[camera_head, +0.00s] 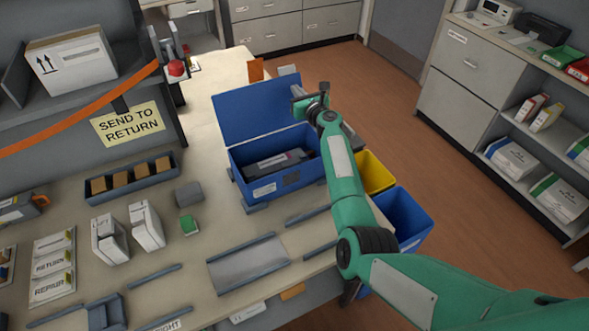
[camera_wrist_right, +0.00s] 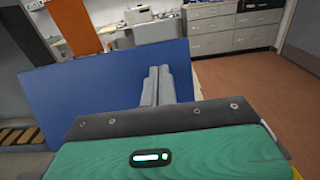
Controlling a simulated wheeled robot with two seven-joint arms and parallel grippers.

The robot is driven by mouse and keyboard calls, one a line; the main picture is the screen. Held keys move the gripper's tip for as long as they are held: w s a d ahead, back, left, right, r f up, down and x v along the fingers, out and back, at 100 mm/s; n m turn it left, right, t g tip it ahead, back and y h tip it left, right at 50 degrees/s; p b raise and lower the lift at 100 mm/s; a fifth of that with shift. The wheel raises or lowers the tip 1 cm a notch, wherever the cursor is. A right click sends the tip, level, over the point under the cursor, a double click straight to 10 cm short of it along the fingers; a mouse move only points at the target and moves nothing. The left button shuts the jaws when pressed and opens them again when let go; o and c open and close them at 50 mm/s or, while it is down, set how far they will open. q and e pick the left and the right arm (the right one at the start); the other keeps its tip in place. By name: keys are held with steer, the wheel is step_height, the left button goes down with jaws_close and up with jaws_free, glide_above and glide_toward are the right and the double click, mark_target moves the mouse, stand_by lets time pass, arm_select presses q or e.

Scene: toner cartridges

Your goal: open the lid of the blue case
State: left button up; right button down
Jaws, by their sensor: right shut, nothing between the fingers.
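The blue case (camera_head: 268,184) stands on the table with its lid (camera_head: 262,105) raised at the back, leaning up and open. A dark toner cartridge (camera_head: 273,163) lies inside the case. My right gripper (camera_head: 307,91) is at the right end of the raised lid, above the case's back right corner. In the right wrist view its fingers (camera_wrist_right: 160,80) are shut together and empty, in front of the blue lid panel (camera_wrist_right: 95,95). I cannot tell whether they touch the lid. My left gripper is not in view.
A metal plate (camera_head: 249,264) lies in front. Yellow (camera_head: 375,172) and blue (camera_head: 404,217) bins stand off the table's right edge.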

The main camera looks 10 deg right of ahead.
stand_by(0.4)
steer(key=p+v, duration=0.7)
steer(key=v, duration=0.3)
stand_by(0.5)
stand_by(0.3)
